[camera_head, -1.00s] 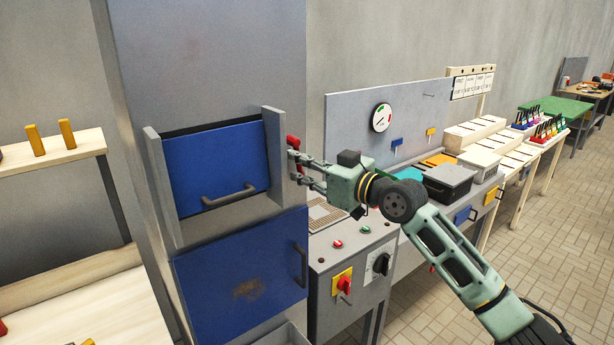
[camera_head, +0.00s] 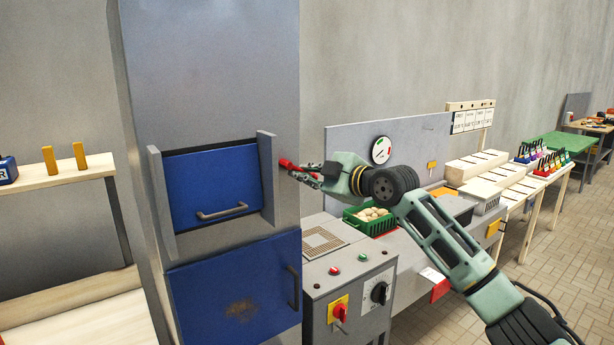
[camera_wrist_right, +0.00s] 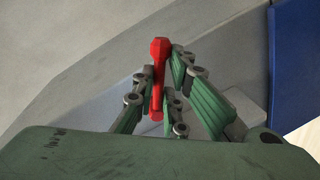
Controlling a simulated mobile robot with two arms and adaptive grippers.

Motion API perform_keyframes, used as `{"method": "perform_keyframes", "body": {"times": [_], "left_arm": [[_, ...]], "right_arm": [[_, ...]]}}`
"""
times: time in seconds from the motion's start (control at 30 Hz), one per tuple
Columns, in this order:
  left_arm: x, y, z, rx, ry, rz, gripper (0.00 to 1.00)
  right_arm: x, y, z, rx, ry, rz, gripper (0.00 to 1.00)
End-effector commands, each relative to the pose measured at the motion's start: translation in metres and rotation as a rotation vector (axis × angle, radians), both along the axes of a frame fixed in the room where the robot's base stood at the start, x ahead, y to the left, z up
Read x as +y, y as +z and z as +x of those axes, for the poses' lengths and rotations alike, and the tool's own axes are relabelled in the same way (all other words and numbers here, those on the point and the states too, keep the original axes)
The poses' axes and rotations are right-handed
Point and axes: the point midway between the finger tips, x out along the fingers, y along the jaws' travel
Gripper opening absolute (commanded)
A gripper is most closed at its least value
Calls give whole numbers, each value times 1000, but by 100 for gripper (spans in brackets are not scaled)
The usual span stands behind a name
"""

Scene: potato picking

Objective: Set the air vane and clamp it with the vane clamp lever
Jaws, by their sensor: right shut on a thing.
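The red clamp lever (camera_head: 288,165) sticks out at the right side of the grey machine column, beside the right side plate. My right gripper (camera_head: 306,173) comes in from the right and is shut on this lever. In the right wrist view, the red lever (camera_wrist_right: 159,75) stands between the green-padded fingers (camera_wrist_right: 168,98). The blue flap (camera_head: 212,186), which looks like the air vane, sits between two grey side plates, its grey bar handle (camera_head: 222,212) low on its front. A dark gap shows along its top edge. My left gripper is out of view.
A lower blue door (camera_head: 235,290) is below the flap. A control box (camera_head: 350,290) with a red switch and black knob stands at the right. Behind my right arm are a green crate (camera_head: 352,222) of potatoes and a bench. A wooden shelf (camera_head: 60,178) is at the left.

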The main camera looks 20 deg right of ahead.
Motion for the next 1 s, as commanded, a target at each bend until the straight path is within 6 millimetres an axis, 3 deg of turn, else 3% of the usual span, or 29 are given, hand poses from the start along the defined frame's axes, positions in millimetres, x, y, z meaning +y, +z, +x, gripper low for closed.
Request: {"method": "perform_keyframes", "body": {"times": [0.5, 1.0], "left_arm": [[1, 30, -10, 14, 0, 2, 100], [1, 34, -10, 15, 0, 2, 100]], "right_arm": [[2, 14, -1, -113, 3, -339, 0], [2, 14, -1, -135, 3, -407, 0]]}}
